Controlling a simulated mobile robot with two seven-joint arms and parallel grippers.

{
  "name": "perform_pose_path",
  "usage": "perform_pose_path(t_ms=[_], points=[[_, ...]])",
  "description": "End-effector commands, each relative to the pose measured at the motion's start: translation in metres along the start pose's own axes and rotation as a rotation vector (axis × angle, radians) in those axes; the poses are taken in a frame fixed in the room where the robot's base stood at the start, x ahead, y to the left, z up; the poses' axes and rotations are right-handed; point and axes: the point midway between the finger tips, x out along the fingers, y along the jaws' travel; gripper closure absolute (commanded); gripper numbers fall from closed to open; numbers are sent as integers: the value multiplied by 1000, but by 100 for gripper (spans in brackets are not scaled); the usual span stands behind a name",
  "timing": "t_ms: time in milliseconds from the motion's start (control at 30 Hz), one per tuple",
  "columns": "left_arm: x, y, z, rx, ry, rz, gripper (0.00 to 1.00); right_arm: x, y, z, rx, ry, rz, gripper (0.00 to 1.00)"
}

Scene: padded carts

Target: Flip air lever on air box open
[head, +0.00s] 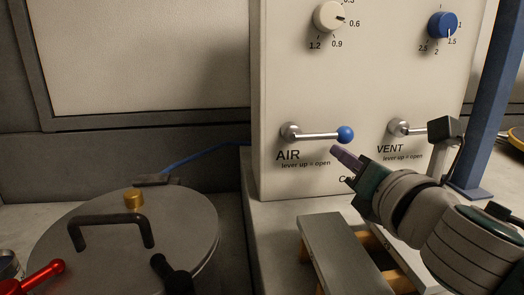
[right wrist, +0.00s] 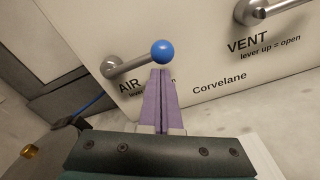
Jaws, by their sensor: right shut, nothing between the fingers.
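The air box (head: 300,80) is a pale upright panel with dials. Its air lever (head: 318,135) is a metal rod with a blue ball end, lying about level and pointing right, above the label "AIR, lever up = open". In the right wrist view the lever's blue ball (right wrist: 162,51) is just beyond my fingertips. My right gripper (head: 335,151), with purple fingers, is shut and empty, just below the blue ball. Whether the fingertips touch the ball I cannot tell. My left gripper is not in view.
The vent lever (head: 400,129) is to the right, partly behind my right arm. A round metal lid (head: 190,230) with a black handle and a red lever (head: 42,275) are at the lower left. A grey block (head: 345,255) stands below the panel. A blue post (head: 490,90) rises at right.

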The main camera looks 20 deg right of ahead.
Motion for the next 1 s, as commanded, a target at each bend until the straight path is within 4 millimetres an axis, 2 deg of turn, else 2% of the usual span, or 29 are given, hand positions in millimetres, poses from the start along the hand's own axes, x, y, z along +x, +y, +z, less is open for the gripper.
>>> perform_pose_path(t_ms=[667, 1000], points=[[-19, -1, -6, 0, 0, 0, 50, -1, 4, 12, -130, 0, -9, 100], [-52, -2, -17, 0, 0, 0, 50, -2, 13, 31, -351, -1, -25, 100]])
